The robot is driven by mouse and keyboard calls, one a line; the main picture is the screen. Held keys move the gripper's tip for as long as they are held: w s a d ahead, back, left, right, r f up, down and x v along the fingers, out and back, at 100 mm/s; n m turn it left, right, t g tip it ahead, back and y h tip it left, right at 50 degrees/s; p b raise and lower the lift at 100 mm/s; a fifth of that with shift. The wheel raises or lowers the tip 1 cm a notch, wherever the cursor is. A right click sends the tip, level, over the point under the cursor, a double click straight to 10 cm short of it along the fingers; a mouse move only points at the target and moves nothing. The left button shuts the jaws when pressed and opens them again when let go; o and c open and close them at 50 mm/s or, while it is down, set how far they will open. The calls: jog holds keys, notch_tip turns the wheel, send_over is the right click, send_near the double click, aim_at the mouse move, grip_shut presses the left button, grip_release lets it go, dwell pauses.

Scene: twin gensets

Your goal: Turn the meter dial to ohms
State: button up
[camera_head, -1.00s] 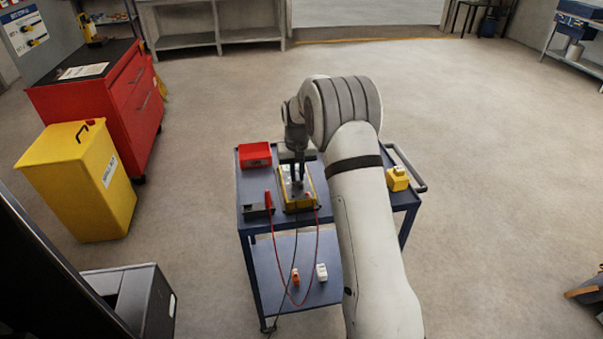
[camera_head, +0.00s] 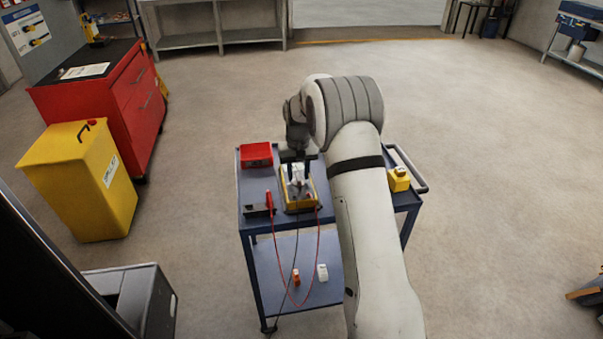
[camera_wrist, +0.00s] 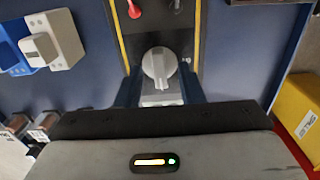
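The meter (camera_head: 300,206) lies on the cart's top, a yellow-edged case with a dark face. Its pale round dial (camera_wrist: 160,65) has a raised ridge running roughly up and down in the wrist view. The dial's markings are not readable. My gripper (camera_wrist: 160,92) is over the meter, with one dark finger on each side of the dial. Gaps show between the fingers and the dial, so it is open and holds nothing. In the head view my gripper (camera_head: 295,186) points down and covers part of the meter's face.
A red bin (camera_head: 256,155), a black box (camera_head: 258,210) and a yellow box (camera_head: 398,180) share the blue cart (camera_head: 247,188). A red lead (camera_head: 319,245) hangs from the meter past the lower shelf. A blue-and-white device (camera_wrist: 60,45) stands beside the meter.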

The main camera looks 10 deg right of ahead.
aim_at(298, 176)
notch_tip(298, 176, up, 6)
jog(key=shift+r, duration=0.65)
jog(key=shift+s+r, duration=0.1)
jog(key=shift+r, duration=0.05)
jog(key=s+r+t, duration=0.1)
jog(key=s+r, duration=0.4)
jog(key=s, duration=0.5)
jog(key=s+r, duration=0.5)
jog(key=s, duration=0.4)
jog(key=s+d+f+t, duration=0.1)
jog(key=s+f, duration=0.1)
jog(key=s, duration=1.7)
jog(key=shift+s+d+f+t, duration=0.15)
jog(key=shift+s+f+t, duration=0.05)
jog(key=shift+t, duration=0.1)
jog(key=shift+o, duration=0.3)
